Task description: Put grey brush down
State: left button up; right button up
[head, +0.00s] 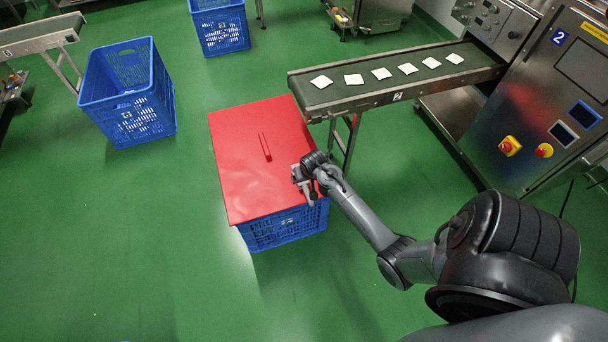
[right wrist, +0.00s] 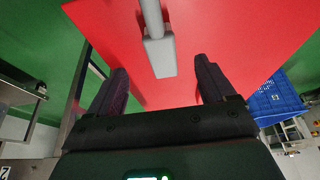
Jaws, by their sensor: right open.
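The grey brush (right wrist: 160,52) shows in the right wrist view as a thin grey bar ending in a blocky grey piece, in front of the red lid (right wrist: 225,35). My right gripper (right wrist: 160,78) is open; its two dark fingers stand apart on either side of the brush's near end, with gaps to both. In the head view, my right gripper (head: 302,176) is at the right edge of the red lid (head: 240,160). The small grey parts there are too small to separate clearly. My left gripper is not in view.
The red lid, with a raised red handle (head: 265,146), tops a blue crate (head: 285,228). A conveyor (head: 375,95) carrying several white teabags runs behind it. A machine (head: 540,100) stands at right. More blue crates (head: 128,92) stand at left and back. Green floor is clear at lower left.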

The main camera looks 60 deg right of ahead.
jog(key=s+a+r+n+y, duration=0.1)
jog(key=s+a+r+n, duration=0.2)
jog(key=a, duration=0.7)
jog(key=s+a+r+n+y, duration=0.1)
jog(key=s+a+r+n, duration=0.2)
jog(key=s+a+r, duration=0.4)
jog(key=s+a+r+n+y, duration=0.1)
jog(key=s+a+r+n, duration=0.3)
jog(key=a, duration=0.9)
notch_tip(320, 180, up, 2)
jog(key=shift+s+a+r+p, duration=0.1)
jog(key=shift+s+a+p, duration=0.25)
jog(key=shift+s, duration=0.7)
